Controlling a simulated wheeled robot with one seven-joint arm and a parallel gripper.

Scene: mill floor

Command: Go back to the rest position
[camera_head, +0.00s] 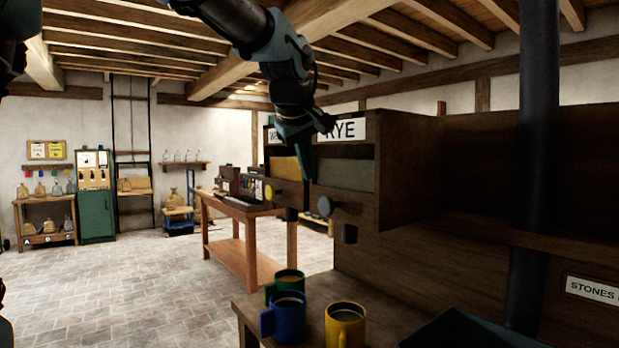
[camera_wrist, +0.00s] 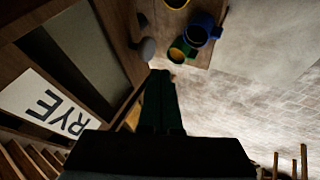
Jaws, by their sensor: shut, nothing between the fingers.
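My gripper (camera_head: 306,162) is raised in front of the grain bins in the head view, its fingers pointing down. In the wrist view its fingers (camera_wrist: 160,100) are together with nothing between them. It is beside the bin with the RYE sign (camera_head: 345,130), near the edge between that bin and the bin to its left. I cannot tell whether it touches the bins. The RYE sign also shows in the wrist view (camera_wrist: 48,112).
A green mug (camera_head: 288,279), a blue mug (camera_head: 288,316) and a yellow mug (camera_head: 345,325) stand on the wooden ledge (camera_head: 250,308) below the bins. Round knobs (camera_head: 326,206) jut from the bin fronts. A wooden table (camera_head: 250,240) stands behind. The brick floor at left is clear.

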